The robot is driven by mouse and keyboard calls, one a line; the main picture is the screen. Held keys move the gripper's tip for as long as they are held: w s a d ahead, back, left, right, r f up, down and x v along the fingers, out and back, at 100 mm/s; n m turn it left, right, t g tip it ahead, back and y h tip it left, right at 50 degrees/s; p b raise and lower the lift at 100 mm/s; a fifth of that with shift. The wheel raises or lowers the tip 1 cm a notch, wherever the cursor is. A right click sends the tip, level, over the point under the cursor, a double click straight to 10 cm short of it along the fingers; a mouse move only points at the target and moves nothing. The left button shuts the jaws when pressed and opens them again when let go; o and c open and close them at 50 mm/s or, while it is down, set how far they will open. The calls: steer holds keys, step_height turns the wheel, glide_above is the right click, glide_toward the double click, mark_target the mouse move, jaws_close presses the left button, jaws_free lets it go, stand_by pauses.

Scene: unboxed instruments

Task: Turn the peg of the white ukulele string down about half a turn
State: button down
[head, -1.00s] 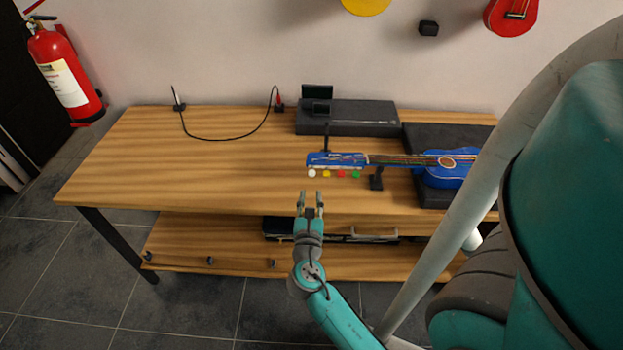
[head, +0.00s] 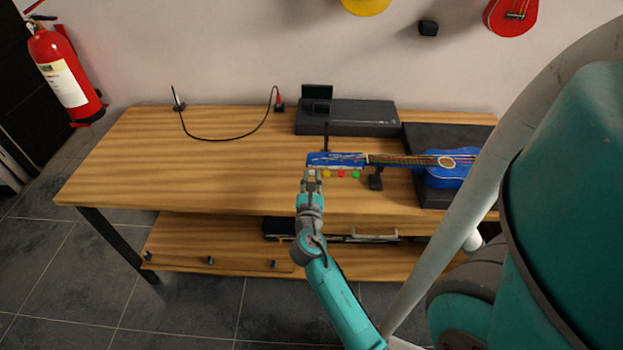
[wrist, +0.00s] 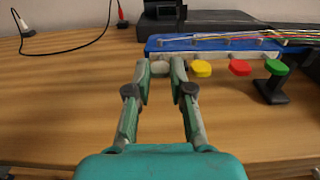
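The blue ukulele (head: 445,170) lies across the table with its headstock (head: 335,159) to the left; the headstock also shows in the wrist view (wrist: 215,43). Its coloured pegs line the near edge: yellow (wrist: 202,68), red (wrist: 240,67) and green (wrist: 276,67). The white peg (wrist: 160,68) is at the left end of the row. My gripper (head: 312,175) is at this peg, one finger on each side.
A dark stand (head: 376,178) props the neck just right of the green peg. A black case (head: 350,117) stands behind the headstock. A black cable (head: 225,138) lies at the back left. The table's left part is clear.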

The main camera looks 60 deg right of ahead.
steer(key=shift+m, duration=0.3)
steer(key=m, duration=0.8)
steer(key=shift+m, duration=0.4)
steer(key=m, duration=0.4)
steer(key=shift+m, duration=0.3)
steer(key=m, duration=0.4)
steer(key=shift+f+m, duration=0.1)
steer(key=shift+m, duration=0.2)
steer(key=m, duration=0.4)
steer(key=shift+m, duration=0.3)
steer(key=m, duration=0.8)
steer(key=shift+m, duration=2.3)
